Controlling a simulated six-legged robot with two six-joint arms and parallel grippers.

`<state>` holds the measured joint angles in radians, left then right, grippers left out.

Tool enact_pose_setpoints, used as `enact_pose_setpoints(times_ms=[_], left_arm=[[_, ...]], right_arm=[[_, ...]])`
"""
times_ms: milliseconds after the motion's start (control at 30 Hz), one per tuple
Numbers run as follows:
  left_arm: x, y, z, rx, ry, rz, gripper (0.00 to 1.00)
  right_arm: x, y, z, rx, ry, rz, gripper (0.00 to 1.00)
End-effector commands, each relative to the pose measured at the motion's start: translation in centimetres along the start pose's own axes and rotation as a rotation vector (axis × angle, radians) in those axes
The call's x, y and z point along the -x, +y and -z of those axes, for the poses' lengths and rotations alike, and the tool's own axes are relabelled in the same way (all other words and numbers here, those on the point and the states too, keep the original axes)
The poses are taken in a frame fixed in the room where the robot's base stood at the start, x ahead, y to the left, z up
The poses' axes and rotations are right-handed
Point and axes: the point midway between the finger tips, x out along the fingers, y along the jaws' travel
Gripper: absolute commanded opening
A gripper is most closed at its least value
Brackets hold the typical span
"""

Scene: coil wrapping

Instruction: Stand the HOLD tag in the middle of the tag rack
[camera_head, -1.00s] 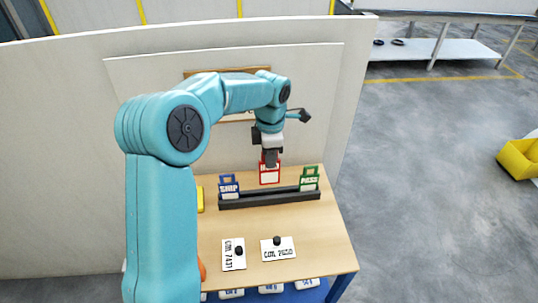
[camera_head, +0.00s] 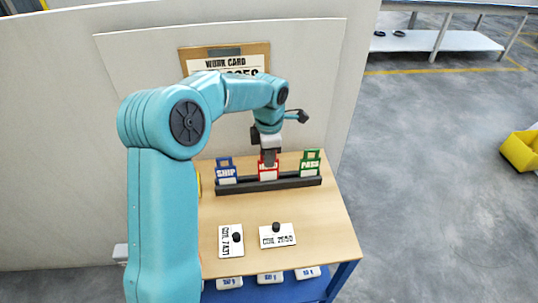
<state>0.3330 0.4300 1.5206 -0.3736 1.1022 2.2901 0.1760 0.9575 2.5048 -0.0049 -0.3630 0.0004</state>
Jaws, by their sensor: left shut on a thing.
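The red HOLD tag (camera_head: 267,174) is upright at the middle of the black tag rack (camera_head: 290,184), between the blue SHIP tag (camera_head: 226,172) on the left and the green PASS tag (camera_head: 310,166) on the right. My left gripper (camera_head: 268,160) points down and is shut on the top of the HOLD tag, hiding most of its lettering. The tag's lower edge meets the rack; I cannot tell whether it is fully seated. My right gripper is not in view.
Two white coil cards with black knobs, one on the left (camera_head: 226,247) and one on the right (camera_head: 289,235), lie on the wooden table (camera_head: 320,225). A clipboard work card (camera_head: 222,64) stands behind. A yellow thing, partly hidden, is by my arm.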

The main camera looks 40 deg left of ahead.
Motion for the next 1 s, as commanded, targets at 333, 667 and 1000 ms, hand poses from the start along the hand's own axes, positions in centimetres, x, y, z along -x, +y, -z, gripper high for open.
enact_pose_setpoints(times_ms=[333, 667, 1000], left_arm=[[-0.6, 0.0, 0.0, 0.0, 0.0, 0.0, 0.0], [-1.2, 0.0, 0.0, 0.0, 0.0, 0.0, 0.0], [-1.2, 0.0, 0.0, 0.0, 0.0, 0.0, 0.42]], right_arm=[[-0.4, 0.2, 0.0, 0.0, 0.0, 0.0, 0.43], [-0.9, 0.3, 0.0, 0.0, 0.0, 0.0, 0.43], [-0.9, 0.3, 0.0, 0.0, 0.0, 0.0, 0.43]])
